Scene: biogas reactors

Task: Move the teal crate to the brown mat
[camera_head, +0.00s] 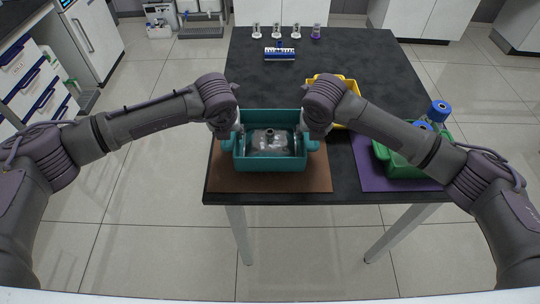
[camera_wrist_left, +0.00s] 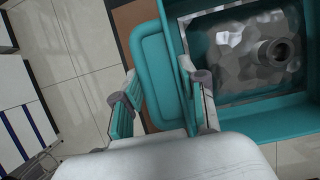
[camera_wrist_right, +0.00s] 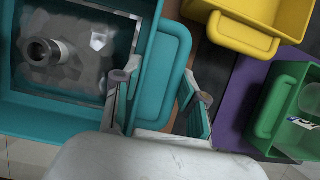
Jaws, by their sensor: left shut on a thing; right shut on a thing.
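The teal crate (camera_head: 270,162) is over the brown mat (camera_head: 230,180) at the front left of the dark table. I cannot tell whether it rests on the mat or hangs just above it. A grey, crumpled-looking content with a round metal neck (camera_wrist_left: 272,50) lies inside the crate. My left gripper (camera_wrist_left: 160,95) is shut on the crate's left handle. My right gripper (camera_wrist_right: 163,98) is shut on its right handle. In the head view, the wrists partly hide both handles.
A green crate (camera_head: 400,167) with blue-capped bottles (camera_head: 440,110) stands on a purple mat (camera_head: 370,170) at the right. A yellow crate (camera_head: 350,85) is behind my right wrist. The table's middle-left is clear.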

